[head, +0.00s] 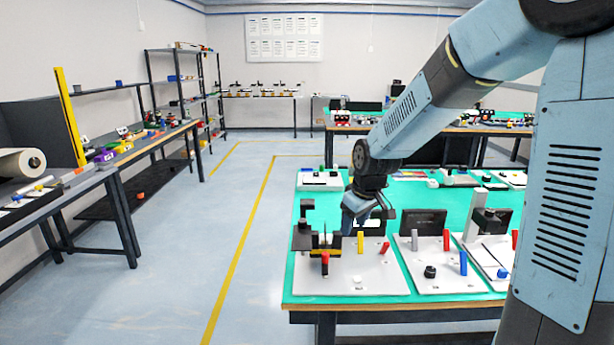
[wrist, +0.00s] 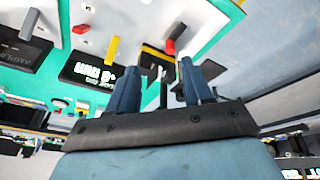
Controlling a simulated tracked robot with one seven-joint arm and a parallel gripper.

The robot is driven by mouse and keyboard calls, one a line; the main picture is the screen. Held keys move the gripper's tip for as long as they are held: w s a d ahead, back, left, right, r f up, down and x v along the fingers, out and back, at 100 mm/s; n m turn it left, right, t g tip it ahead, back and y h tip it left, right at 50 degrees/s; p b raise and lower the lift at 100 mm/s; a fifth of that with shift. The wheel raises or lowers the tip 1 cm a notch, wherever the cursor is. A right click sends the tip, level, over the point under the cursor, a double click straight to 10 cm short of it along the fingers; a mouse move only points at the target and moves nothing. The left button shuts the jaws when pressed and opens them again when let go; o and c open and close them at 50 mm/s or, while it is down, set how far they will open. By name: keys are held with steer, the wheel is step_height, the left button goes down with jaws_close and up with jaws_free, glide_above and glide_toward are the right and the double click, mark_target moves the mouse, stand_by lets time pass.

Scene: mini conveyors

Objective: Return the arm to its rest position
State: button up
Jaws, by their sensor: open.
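My arm reaches from the right of the head view down to the green-topped table (head: 300,274). My gripper (head: 347,228) hangs above the back of the left white board, near a small black fixture (head: 302,237). In the wrist view the two blue fingers of my gripper (wrist: 158,90) stand apart. I see nothing clearly held between them. A thin dark post shows behind the gap.
The left white board (head: 350,278) carries a yellow peg (head: 360,242) and a red peg (head: 325,263). Another white board (head: 453,278) beside it holds a blue peg (head: 463,263). Workbenches line the left wall; the floor between (head: 225,220) is clear.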

steer(key=s+d+r+m, duration=0.2)
steer(key=s+r, duration=0.3)
steer(key=s, duration=0.3)
steer(key=s+d+r+m+t+h, duration=0.1)
steer(key=s+d+r+m, duration=0.2)
steer(key=s, duration=0.6)
steer(key=s+d+r+m+t, duration=0.1)
steer(key=s+d+r, duration=0.3)
steer(key=s, duration=0.5)
step_height(320, 180, up, 3)
steer(key=shift+s+d+f+m, duration=0.2)
steer(key=shift+d+m, duration=0.2)
steer(key=shift+m, duration=0.3)
steer(key=shift+c, duration=0.3)
